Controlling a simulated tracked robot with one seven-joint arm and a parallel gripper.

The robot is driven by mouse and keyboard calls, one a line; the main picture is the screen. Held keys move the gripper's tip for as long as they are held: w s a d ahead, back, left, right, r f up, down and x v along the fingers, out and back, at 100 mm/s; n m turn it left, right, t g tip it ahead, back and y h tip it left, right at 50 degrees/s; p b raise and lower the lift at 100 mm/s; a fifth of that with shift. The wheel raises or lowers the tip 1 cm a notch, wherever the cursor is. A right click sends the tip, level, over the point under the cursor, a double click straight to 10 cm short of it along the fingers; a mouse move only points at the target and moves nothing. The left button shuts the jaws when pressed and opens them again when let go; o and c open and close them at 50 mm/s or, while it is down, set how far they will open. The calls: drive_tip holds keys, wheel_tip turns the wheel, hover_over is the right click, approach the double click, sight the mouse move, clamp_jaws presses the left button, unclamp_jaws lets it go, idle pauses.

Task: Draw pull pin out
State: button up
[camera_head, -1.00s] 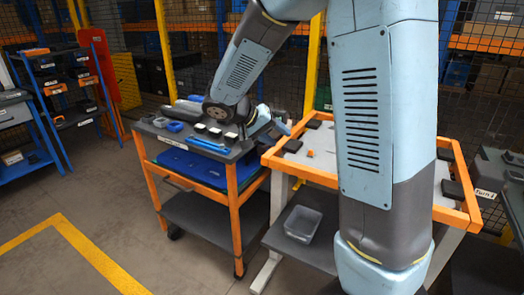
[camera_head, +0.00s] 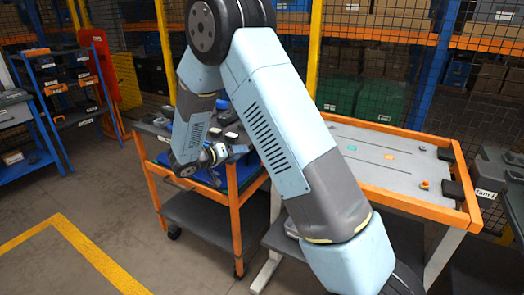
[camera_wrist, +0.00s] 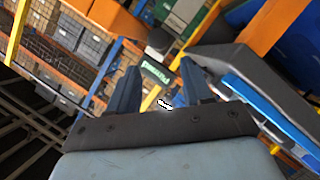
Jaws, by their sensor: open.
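No clear pull pin can be singled out. A small orange knob-like piece (camera_head: 424,184) stands near the right end of the orange-framed table (camera_head: 400,205). My gripper (camera_head: 243,151) is small in the head view, low at the front of the grey-topped cart, well left of that piece and apart from it. In the wrist view my gripper (camera_wrist: 160,85) is open, with its two blue fingers apart. A small pale and dark thing (camera_wrist: 165,103) shows between the fingers; I cannot tell what it is. My arm hides part of the table's left side.
The cart (camera_head: 238,205) with orange legs and a blue tray stands left of the table. Small teal (camera_head: 351,148) and orange (camera_head: 389,157) pieces lie on the table. A blue rack (camera_head: 65,85) stands at far left. The floor at left front is clear.

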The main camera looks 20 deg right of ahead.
drive_tip(key=x, duration=1.2)
drive_tip(key=shift+w+d+f, duration=0.1)
drive_tip(key=shift+d+f, duration=0.05)
drive_tip(key=shift+d, duration=0.2)
drive_tip(key=shift+c, duration=0.5)
clamp_jaws()
